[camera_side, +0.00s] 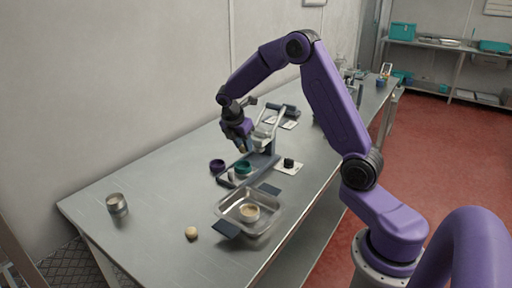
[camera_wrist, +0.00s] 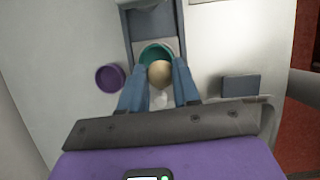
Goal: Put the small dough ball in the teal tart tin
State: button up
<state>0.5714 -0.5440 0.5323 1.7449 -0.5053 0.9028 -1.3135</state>
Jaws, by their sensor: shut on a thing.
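A small pale dough ball (camera_wrist: 160,73) is held between the two fingers of my gripper (camera_wrist: 160,80) in the wrist view. The teal tart tin (camera_wrist: 144,54) is just beyond and below the ball, and the ball overlaps its near part in the picture. In the side view my gripper (camera_side: 242,148) points down above the teal tin (camera_side: 243,169), with a gap between them. The tin rests at the front of a grey device. The ball is too small to make out clearly in the side view.
A purple tin (camera_side: 217,165) stands left of the teal one. The grey device (camera_side: 265,140) rises beside my gripper.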

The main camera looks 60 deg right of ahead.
aim_at(242, 153)
jog(key=shift+w+d+f, duration=0.35)
jog(key=shift+w+f, duration=0.05)
jog(key=shift+w, duration=0.2)
jog(key=shift+f, duration=2.05)
jog(key=shift+f, duration=0.4)
jog(key=o, duration=1.5)
jog(key=shift+r, duration=3.55)
